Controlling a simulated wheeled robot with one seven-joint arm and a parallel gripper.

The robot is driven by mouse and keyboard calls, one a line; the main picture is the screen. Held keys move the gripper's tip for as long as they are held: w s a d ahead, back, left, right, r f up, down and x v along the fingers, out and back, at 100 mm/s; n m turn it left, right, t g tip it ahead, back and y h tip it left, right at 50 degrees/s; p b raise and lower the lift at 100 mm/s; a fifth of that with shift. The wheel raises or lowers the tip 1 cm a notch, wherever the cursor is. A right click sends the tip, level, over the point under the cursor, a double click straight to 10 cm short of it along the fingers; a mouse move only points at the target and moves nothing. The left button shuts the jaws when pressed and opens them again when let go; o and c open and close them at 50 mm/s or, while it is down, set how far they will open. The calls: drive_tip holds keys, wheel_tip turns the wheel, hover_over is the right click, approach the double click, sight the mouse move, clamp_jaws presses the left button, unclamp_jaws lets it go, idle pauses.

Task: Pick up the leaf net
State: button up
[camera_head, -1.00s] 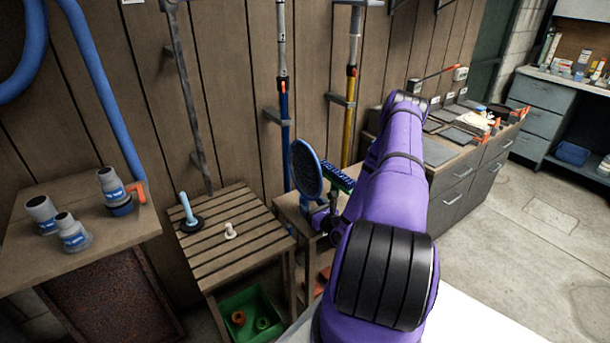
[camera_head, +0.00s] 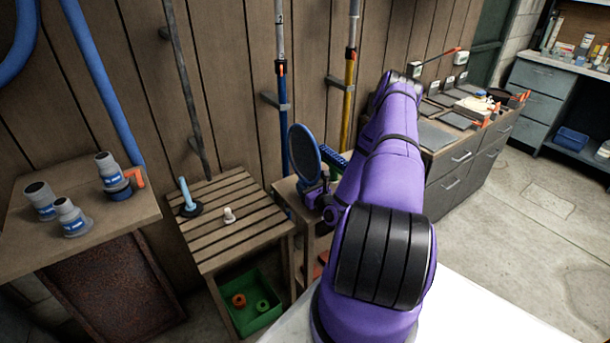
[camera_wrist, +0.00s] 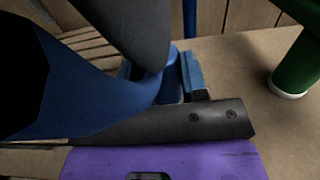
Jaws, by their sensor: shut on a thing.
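The leaf net (camera_head: 304,152) has a blue oval rim and dark mesh. It stands upright above a small wooden table (camera_head: 284,188) in the head view. My gripper (camera_head: 318,196) is at the net's lower end, partly hidden by my purple arm. In the wrist view the net's blue frame (camera_wrist: 85,95) fills the left side. My gripper (camera_wrist: 178,92) is shut on the net's blue base, with dark fingers on either side of it. I cannot tell whether the net still touches the table.
A blue-and-green brush (camera_head: 333,168) lies just behind the net. Blue (camera_head: 283,130) and yellow (camera_head: 349,100) poles stand at the wall. A slatted table (camera_head: 205,240) with a plunger-like tool (camera_head: 188,198) is to the left. A grey drawer cabinet (camera_head: 450,187) is right.

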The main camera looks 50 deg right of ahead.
sight(306, 163)
drive_tip(key=shift+r, duration=4.95)
drive_tip(key=shift+w+a, duration=0.1)
